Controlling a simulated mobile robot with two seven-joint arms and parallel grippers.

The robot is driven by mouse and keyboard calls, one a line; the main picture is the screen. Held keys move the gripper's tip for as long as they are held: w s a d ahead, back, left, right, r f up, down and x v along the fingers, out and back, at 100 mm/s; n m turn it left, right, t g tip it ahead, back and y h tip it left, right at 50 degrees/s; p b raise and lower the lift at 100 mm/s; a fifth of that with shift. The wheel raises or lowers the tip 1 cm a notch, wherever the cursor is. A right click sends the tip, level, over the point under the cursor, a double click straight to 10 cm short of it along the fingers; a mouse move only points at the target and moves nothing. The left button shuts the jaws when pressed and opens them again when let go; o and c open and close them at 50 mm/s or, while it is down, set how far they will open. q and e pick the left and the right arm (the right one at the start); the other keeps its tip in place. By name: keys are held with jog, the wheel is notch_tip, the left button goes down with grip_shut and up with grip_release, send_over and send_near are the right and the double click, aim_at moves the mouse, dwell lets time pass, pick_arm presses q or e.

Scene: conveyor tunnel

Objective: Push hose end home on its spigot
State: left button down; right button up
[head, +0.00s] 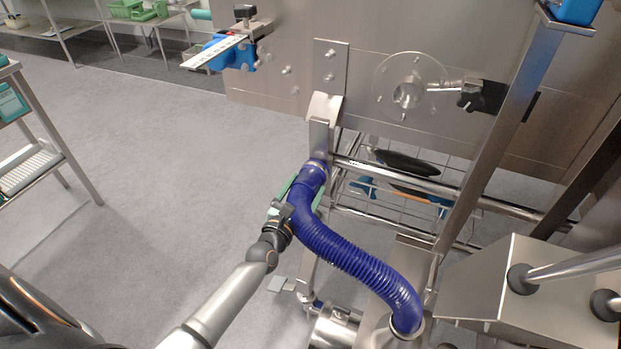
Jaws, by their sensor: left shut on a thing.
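The blue ribbed hose (345,257) runs from a metal collar at the lower right, curving up and left to its smooth upper end (313,174). That end meets a short metal spigot (318,157) below the upright bracket. It sits at or over the spigot; how far on it is cannot be told. My left gripper (302,190) is shut on the hose just below this end, with greenish fingers on either side. The gripper hides part of the hose's left side. My right gripper is not in view.
A steel rail (400,178) runs right from beside the spigot, with a wire basket (385,200) behind it. A round flange (406,94) with a black-handled lever is above. A steel box (510,285) stands at lower right. Grey floor (160,170) is clear on the left.

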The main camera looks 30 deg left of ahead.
pick_arm(q)
jog(key=shift+s, duration=0.15)
jog(key=shift+s+d+r+p, duration=0.1)
jog(key=shift+s+p, duration=0.25)
jog(key=shift+s, duration=1)
jog(key=shift+s, duration=0.1)
jog(key=shift+s+p, duration=0.3)
jog(key=shift+s, duration=0.8)
